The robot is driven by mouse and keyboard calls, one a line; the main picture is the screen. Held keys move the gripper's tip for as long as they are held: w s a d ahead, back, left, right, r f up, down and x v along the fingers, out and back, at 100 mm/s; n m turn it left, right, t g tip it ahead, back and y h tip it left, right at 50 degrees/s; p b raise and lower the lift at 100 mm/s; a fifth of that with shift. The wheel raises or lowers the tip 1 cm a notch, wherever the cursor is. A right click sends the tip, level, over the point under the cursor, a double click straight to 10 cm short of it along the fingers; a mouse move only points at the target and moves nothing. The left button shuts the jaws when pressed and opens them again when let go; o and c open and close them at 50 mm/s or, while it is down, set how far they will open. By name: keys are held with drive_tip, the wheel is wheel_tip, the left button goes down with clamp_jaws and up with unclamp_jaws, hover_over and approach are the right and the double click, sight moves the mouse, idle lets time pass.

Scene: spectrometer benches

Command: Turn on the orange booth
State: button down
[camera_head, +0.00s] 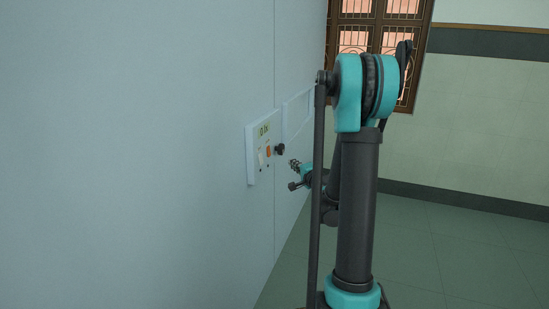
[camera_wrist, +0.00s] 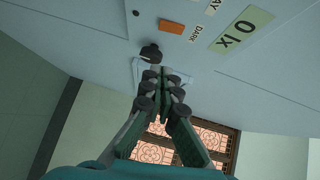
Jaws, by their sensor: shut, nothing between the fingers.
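A pale control panel (camera_head: 251,170) is on the large pale blue wall of the booth (camera_head: 150,150). It has a display reading "0 lx" (camera_head: 264,130), an orange patch (camera_head: 269,151), a white switch (camera_head: 261,157) and a black knob (camera_head: 280,149). In the wrist view the display (camera_wrist: 241,28), the orange patch (camera_wrist: 172,26), a "DARK" label (camera_wrist: 196,33) and the black knob (camera_wrist: 150,52) show close up. My gripper (camera_head: 294,174) is shut and empty, to the right of the panel. Its fingertips (camera_wrist: 162,76) appear just below the knob; contact cannot be told.
A recessed rectangular plate (camera_head: 297,112) is on the wall beyond the panel. A brown window with a lattice (camera_head: 380,30) is in the far wall. The tiled floor (camera_head: 440,240) at the right looks clear. My arm covers part of the view right of the panel.

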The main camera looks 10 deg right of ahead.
drive_tip(key=shift+w, duration=0.1)
approach(270, 154)
drive_tip(key=w+d, duration=0.2)
drive_tip(key=w, duration=0.2)
drive_tip(key=shift+w+a+f, duration=0.15)
drive_tip(key=shift+w+a, duration=0.45)
drive_tip(key=shift+a, duration=0.15)
drive_tip(key=shift+w+a+f, duration=0.15)
drive_tip(key=shift+w+a, duration=0.45)
drive_tip(key=shift+a, duration=0.15)
drive_tip(key=shift+w+a+f, duration=0.15)
drive_tip(key=shift+a, duration=0.15)
